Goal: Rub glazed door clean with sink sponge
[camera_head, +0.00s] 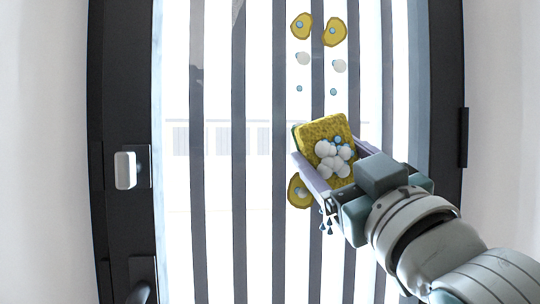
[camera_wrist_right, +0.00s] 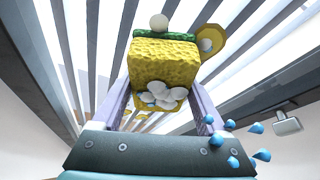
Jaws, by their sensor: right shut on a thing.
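The glazed door (camera_head: 218,150) fills the middle of the head view, with bright glass behind dark vertical bars. My right gripper (camera_head: 326,170) is shut on the yellow sponge (camera_head: 322,131), which has a green backing. The sponge also shows between the two fingers in the right wrist view (camera_wrist_right: 160,65). White foam balls (camera_head: 332,160) and blue drops cover part of it. Yellow-brown stains (camera_head: 302,26) show on the door above the sponge, and another stain (camera_head: 299,191) shows just below left of it. I cannot tell whether the sponge touches the glass. My left gripper is not in view.
A white knob (camera_head: 125,170) on a dark plate and a dark handle (camera_head: 142,292) sit on the door's left frame. A dark hinge (camera_head: 463,138) is on the right frame. White walls (camera_head: 45,150) flank the door.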

